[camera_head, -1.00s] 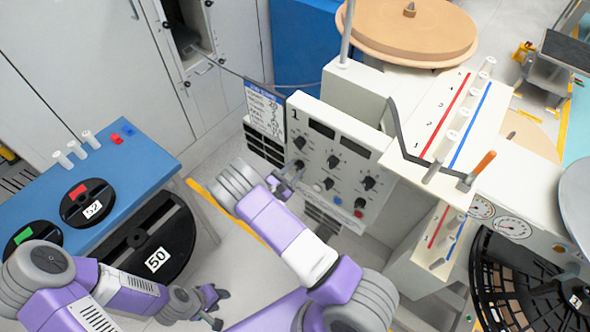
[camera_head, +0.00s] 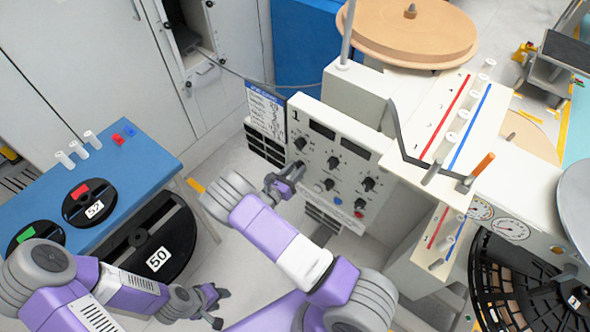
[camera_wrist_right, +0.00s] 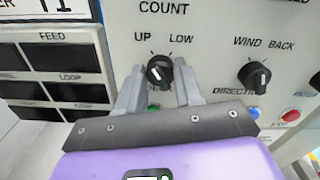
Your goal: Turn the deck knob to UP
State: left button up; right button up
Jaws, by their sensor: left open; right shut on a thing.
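The deck knob (camera_wrist_right: 159,72) is a small black knob on the white control panel (camera_wrist_right: 215,45), between the printed words UP and LOW in the right wrist view. It has a pale pointer mark, whose exact direction I cannot tell. My right gripper (camera_wrist_right: 159,88) has one finger on each side of the knob and is shut on it. The lettering below the knob is mostly hidden by the gripper. In the head view, my right gripper (camera_head: 291,176) is at the panel's lower left and hides the knob. My left gripper (camera_head: 212,304) is open and empty, low over the floor.
Other black knobs, such as the WIND/BACK knob (camera_wrist_right: 254,76), and a red button (camera_wrist_right: 291,115) are close by on the panel. A blue table (camera_head: 120,165) with reels stands at the left. A black rack with labels (camera_wrist_right: 58,70) adjoins the panel's left side.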

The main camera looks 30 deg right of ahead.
jog(key=o, duration=1)
jog(key=shift+o, duration=0.2)
jog(key=v, duration=0.7)
jog(key=shift+a, duration=0.25)
jog(key=shift+s, duration=0.1)
